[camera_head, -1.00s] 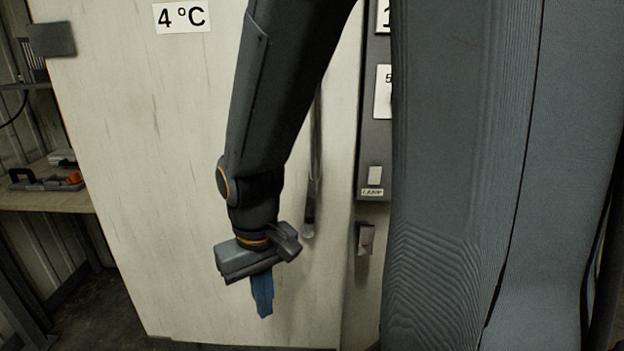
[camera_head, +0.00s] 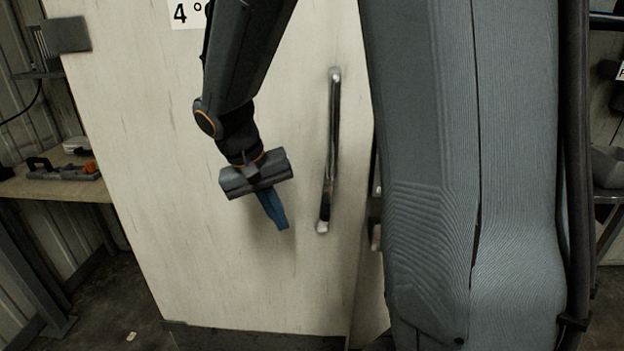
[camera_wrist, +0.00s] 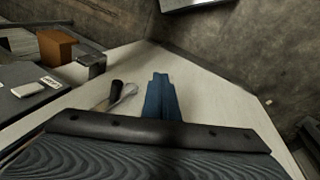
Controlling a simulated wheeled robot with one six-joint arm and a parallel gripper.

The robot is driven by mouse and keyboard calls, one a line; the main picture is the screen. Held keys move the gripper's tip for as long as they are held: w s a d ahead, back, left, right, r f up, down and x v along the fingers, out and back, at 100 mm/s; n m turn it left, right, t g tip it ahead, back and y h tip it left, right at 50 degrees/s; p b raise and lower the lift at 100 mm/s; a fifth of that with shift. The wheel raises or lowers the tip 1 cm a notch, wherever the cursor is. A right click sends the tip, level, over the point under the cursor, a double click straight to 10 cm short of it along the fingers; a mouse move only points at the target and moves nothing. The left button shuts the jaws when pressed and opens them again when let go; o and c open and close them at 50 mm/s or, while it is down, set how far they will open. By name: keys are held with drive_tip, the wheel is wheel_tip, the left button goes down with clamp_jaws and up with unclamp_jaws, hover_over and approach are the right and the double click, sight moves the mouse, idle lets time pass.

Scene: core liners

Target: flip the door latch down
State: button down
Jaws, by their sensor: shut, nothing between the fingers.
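The white cold-room door (camera_head: 170,215) fills the middle of the head view and looks shut. The latch (camera_head: 376,234) is a small metallic block on the frame right of the door, mostly hidden behind my arm. In the wrist view a dark block (camera_wrist: 92,64) beside the control box appears to be this latch; its exact position is unclear. My gripper (camera_head: 278,222) is shut and empty, its blue fingers pointing down in front of the door. It is left of the latch, apart from it. The fingers show in the wrist view (camera_wrist: 162,98).
A long vertical door handle (camera_head: 329,150) stands between my gripper and the latch. A dark control box (camera_wrist: 25,98) with a label is beside the door edge. A bench (camera_head: 55,188) with tools is at the left. The door face left of my gripper is clear.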

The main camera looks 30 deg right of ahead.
sight(311, 188)
drive_tip(key=w+d+r+m+t+h+p, duration=0.1)
drive_tip(key=w+d+r+m+h+p, duration=0.1)
drive_tip(key=w+r, duration=0.6)
drive_tip(key=shift+w+d+r+m+h, duration=0.2)
drive_tip(key=shift+d+r+m+h, duration=0.15)
drive_tip(key=shift+m+h, duration=0.5)
drive_tip(key=p+x, duration=0.3)
drive_tip(key=x, duration=0.7)
drive_tip(key=shift+s+d+f, duration=0.1)
drive_tip(key=shift+s+f, duration=0.05)
drive_tip(key=shift+s+d+p, duration=0.5)
drive_tip(key=shift+s+d, duration=0.25)
drive_tip(key=shift+d, duration=0.2)
drive_tip(key=shift+s+d+f, duration=0.15)
drive_tip(key=shift+s+d, duration=0.1)
drive_tip(key=shift+d, duration=0.2)
